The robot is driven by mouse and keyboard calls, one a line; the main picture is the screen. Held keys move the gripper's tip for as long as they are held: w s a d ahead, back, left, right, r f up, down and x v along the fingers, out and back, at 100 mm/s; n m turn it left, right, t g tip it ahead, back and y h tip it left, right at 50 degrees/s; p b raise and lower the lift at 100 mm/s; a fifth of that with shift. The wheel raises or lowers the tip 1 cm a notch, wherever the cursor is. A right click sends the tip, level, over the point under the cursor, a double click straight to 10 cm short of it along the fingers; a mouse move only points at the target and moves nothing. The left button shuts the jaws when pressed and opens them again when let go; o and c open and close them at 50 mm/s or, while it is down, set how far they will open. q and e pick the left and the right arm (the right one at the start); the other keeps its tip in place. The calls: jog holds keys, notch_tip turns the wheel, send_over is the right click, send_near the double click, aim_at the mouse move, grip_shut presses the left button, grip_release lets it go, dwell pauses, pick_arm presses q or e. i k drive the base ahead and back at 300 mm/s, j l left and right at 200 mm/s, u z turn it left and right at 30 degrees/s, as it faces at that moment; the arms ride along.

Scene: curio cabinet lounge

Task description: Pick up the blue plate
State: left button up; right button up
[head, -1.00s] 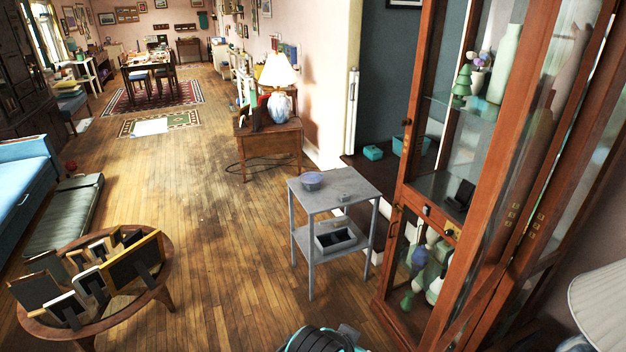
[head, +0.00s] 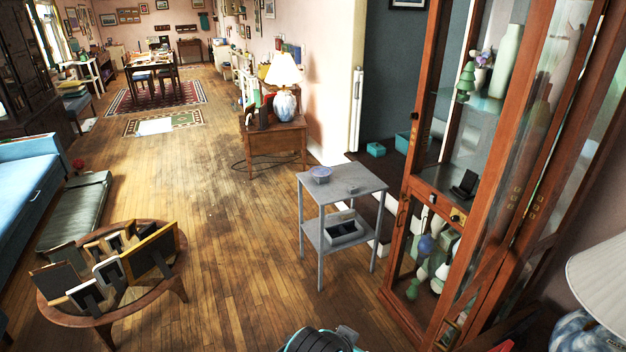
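A small blue, round dish (head: 320,174), which may be the blue plate, sits on the top shelf of a grey two-tier side table (head: 345,190), near its back left corner. It looks more like a shallow bowl from here, and its exact shape is too small to tell. Nothing is touching the dish.
A tall wooden glass cabinet (head: 393,270) stands right of the side table. A round coffee table (head: 172,285) with several frames is at the lower left, beside a blue sofa (head: 22,190). Open wood floor (head: 230,225) lies between. A lamp (head: 285,95) stands on a wooden side cabinet behind.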

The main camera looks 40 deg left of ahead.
aim_at(320, 171)
jog(key=k+u, duration=0.1)
jog(key=u, duration=0.35)
jog(key=k+u, duration=0.1)
jog(key=u, duration=0.35)
jog(key=k+j+u, duration=0.1)
jog(key=u, duration=0.4)
jog(key=i+u, duration=0.2)
jog(key=i, duration=0.35)
jog(key=i+l+u, duration=0.2)
jog(key=i, duration=0.35)
jog(key=i+l+u, duration=0.2)
jog(key=i, duration=0.35)
jog(key=i+z, duration=0.2)
jog(key=i, duration=0.4)
jog(key=i+j+z, duration=0.2)
jog(key=i, duration=0.35)
jog(key=i+j+z, duration=0.1)
jog(key=i+z, duration=0.15)
jog(key=i, duration=0.35)
jog(key=z, duration=1.15)
